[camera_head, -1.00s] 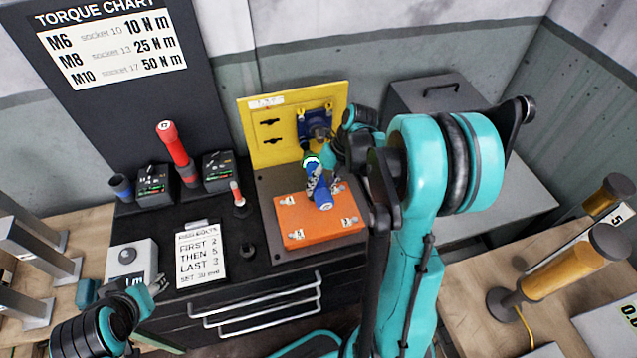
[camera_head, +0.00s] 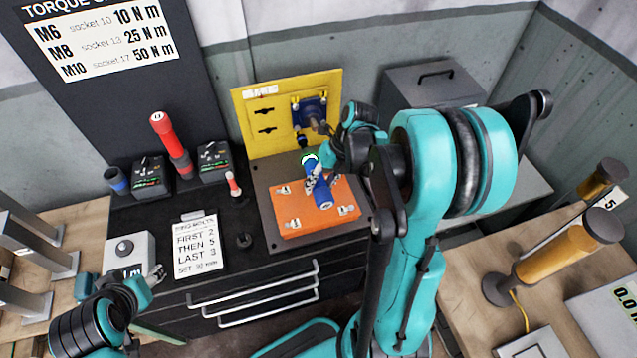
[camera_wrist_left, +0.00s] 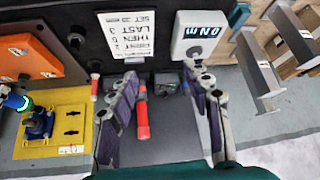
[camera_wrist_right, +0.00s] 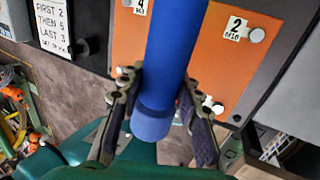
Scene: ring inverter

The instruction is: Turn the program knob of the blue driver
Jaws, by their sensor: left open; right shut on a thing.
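The blue driver (camera_head: 323,199) is tilted above the orange plate, with a glowing green-white ring (camera_head: 309,160) near its far end. My right gripper (camera_head: 317,182) is shut around its body. In the right wrist view the blue driver (camera_wrist_right: 168,60) passes between the fingers and its rounded end sticks out toward the camera. I cannot make out the program knob or its markings. My left gripper (camera_wrist_left: 160,78) is open and empty, pointing at the bench, away from the driver. The blue driver's end (camera_wrist_left: 17,101) shows at the left edge of the left wrist view.
The orange plate (camera_head: 292,227) with numbered bolts lies below the driver. A yellow panel (camera_head: 245,115) with a blue fixture (camera_head: 312,108) stands behind. A red driver (camera_head: 172,140), chargers, a note card (camera_head: 197,245) and a grey torque box (camera_head: 128,252) are on the left.

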